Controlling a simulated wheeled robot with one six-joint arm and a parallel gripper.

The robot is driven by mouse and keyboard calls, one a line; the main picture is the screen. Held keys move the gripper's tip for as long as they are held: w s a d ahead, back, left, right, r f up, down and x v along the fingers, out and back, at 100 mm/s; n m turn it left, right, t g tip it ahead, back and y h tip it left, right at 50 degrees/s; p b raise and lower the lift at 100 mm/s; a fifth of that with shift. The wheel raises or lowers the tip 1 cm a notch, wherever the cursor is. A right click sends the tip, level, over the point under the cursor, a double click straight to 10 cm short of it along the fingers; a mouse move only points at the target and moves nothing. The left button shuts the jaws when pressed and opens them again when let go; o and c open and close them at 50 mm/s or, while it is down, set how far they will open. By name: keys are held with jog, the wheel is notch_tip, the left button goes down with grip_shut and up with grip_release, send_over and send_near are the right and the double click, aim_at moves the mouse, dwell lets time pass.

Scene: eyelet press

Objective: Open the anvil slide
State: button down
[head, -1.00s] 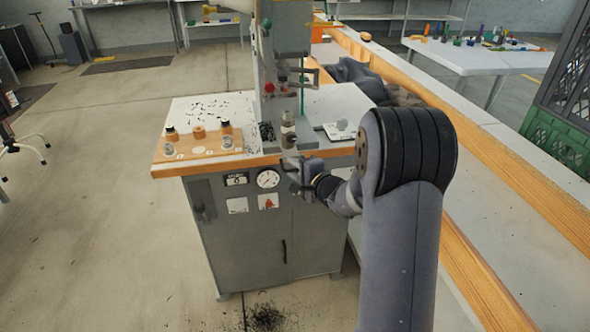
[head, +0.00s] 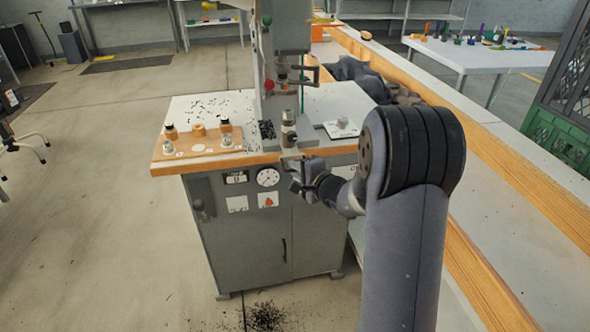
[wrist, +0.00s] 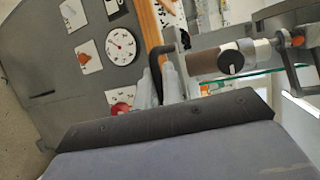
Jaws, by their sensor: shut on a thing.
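The anvil slide sits at the foot of the press, at the table's front edge. Its cylindrical anvil (head: 288,131) also shows in the wrist view (wrist: 212,62), brown and pale with a black knob. A dark bent handle (wrist: 155,57) stands at the slide's front end. My gripper (head: 295,172) is in front of the table edge, below the anvil. In the wrist view, my gripper's pale fingers (wrist: 163,80) are closed around the handle. The fingers hide part of the handle.
A wooden board (head: 195,146) with small parts is left of the anvil. A plate with a knob (head: 342,124) is at its right. The press column (head: 283,85) rises behind.

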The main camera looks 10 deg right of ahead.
jog(key=shift+s+b, duration=1.05)
jog(key=shift+s, duration=0.8)
jog(key=c, duration=1.5)
grip_release()
jog(key=v, duration=1)
jog(key=shift+s+d+r, duration=0.1)
jog(key=shift+s+d, duration=0.1)
jog(key=shift+s, duration=0.15)
